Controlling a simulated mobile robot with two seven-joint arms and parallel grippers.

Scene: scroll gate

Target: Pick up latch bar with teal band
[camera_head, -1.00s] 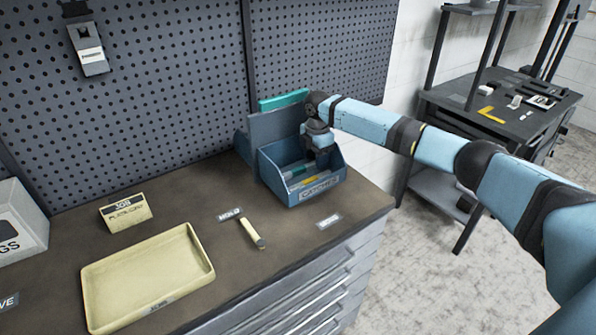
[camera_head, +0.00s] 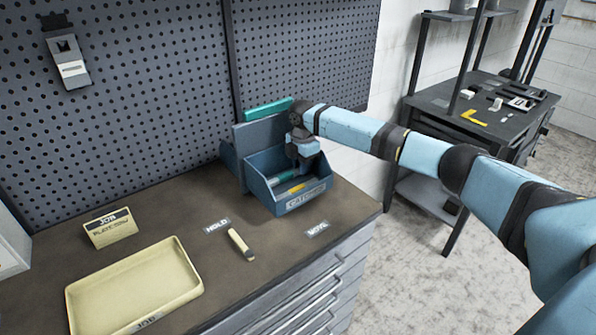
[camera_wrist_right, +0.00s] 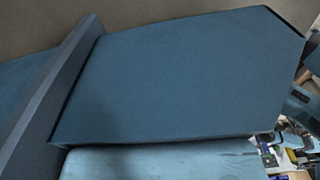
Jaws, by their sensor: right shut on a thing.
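My right gripper (camera_head: 303,168) points down inside the blue bin labelled CATCHES (camera_head: 305,199), and its fingertips are hard to make out. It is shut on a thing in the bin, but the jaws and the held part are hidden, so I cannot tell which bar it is. A teal piece (camera_head: 286,177), probably the teal band of a latch bar, shows beside the gripper. A yellow piece (camera_head: 297,188) lies near the bin's front. The right wrist view shows mostly plain blue surfaces, with small blurred parts at its lower right corner. My left gripper is out of view.
A small cream bar (camera_head: 240,244) lies between the HOLD and MOVE labels. The pegboard (camera_head: 150,110) rises close behind the bin.

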